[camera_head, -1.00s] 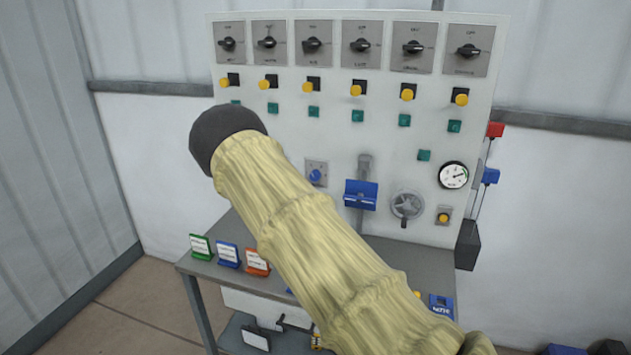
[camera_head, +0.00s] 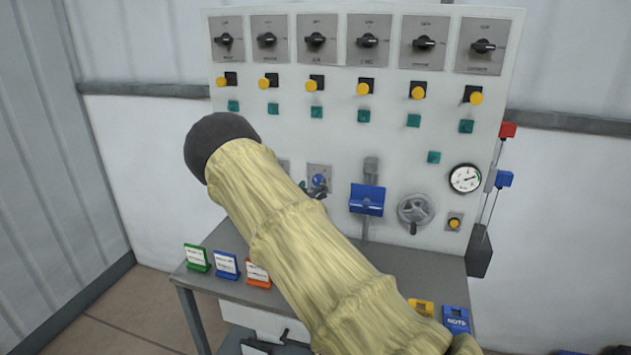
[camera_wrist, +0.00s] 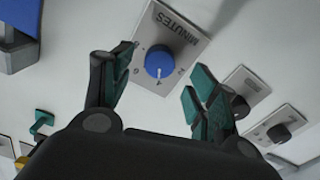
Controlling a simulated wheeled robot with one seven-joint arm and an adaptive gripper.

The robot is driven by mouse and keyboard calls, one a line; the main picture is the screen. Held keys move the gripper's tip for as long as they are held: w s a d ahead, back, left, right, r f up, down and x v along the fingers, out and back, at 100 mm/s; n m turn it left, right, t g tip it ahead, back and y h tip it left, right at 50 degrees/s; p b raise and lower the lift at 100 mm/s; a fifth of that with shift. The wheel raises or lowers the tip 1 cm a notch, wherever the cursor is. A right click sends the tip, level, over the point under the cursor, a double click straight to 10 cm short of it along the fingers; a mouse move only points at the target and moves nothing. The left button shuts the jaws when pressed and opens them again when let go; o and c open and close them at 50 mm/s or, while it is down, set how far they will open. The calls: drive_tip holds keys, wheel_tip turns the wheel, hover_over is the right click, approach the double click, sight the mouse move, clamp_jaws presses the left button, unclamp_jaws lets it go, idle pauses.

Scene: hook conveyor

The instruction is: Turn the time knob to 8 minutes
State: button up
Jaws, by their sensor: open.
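The time knob (camera_wrist: 158,60) is round and blue, on a grey plate (camera_wrist: 185,36) marked MINUTES with small numbers around it. I cannot read its setting for sure. In the head view the blue knob (camera_head: 319,181) sits on the white panel just right of my arm. My gripper (camera_wrist: 160,64) is open in the wrist view, with a teal-padded finger on either side of the knob and a gap to each. Whether the fingertips reach the knob's depth is unclear. In the head view only dark bits of my gripper (camera_head: 314,191) show by the knob; my forearm hides the rest.
Right of the knob on the panel (camera_head: 300,135) are a blue holder (camera_head: 367,199), a handwheel (camera_head: 415,210) and a gauge (camera_head: 464,178). Dark knobs (camera_wrist: 279,133) lie right of my fingers in the wrist view. A grey table (camera_head: 395,268) with coloured signs stands below.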

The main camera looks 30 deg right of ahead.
sight(317, 182)
drive_tip(key=p+x, duration=0.1)
drive_tip(key=x, duration=0.2)
drive_tip(key=shift+d+r, duration=0.15)
drive_tip(key=shift+w+d, duration=0.4)
drive_tip(key=shift+w, duration=0.05)
drive_tip(key=shift+c, duration=0.3)
drive_tip(key=c, duration=0.9)
